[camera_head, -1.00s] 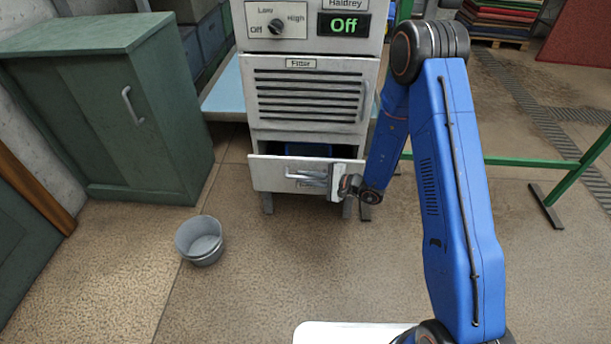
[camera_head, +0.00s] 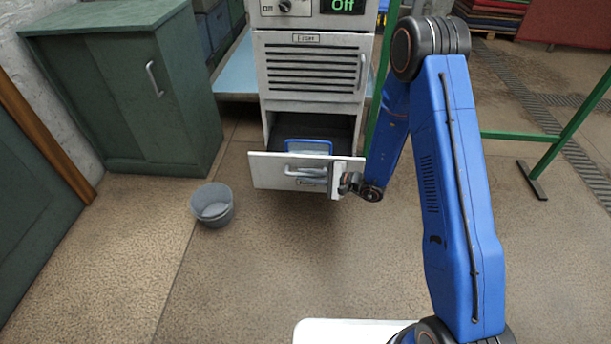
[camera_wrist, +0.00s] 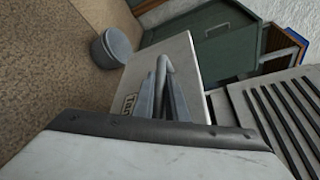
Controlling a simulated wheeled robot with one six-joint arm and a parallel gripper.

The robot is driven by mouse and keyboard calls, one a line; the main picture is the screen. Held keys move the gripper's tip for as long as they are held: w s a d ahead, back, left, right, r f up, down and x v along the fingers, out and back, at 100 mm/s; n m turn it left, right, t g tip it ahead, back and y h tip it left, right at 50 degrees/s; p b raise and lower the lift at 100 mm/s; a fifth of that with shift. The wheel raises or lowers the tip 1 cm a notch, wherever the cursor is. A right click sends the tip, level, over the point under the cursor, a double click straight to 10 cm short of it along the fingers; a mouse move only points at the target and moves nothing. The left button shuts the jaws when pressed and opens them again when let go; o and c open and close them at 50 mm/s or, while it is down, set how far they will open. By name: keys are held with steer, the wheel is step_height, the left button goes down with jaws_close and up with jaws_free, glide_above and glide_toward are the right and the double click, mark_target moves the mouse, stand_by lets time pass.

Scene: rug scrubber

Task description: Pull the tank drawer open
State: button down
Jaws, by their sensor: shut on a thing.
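The tank drawer (camera_head: 268,172) is the lowest drawer of the white machine (camera_head: 259,92) in the head view, and it stands partly pulled out. A tank with a blue rim or handle (camera_head: 308,142) shows inside it. My gripper (camera_head: 318,174) is at the drawer front, shut on the drawer's handle (camera_head: 296,171). In the wrist view the gripper fingers (camera_wrist: 160,92) close around the grey handle (camera_wrist: 166,68), beside the white drawer front (camera_wrist: 190,62) with its label. The gripper's body hides part of the drawer front there.
A grey bucket (camera_head: 212,204) stands on the floor left of the drawer. A green cabinet (camera_head: 150,100) stands further left. A green metal frame (camera_head: 566,140) is at the right. The floor in front of the drawer is clear.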

steer(key=c, duration=2)
jaws_free()
steer(key=shift+d, duration=0.1)
steer(key=shift+c, duration=0.2)
steer(key=v, duration=1.7)
steer(key=shift+s+d, duration=0.1)
steer(key=shift+d, duration=0.05)
steer(key=shift+r, duration=0.1)
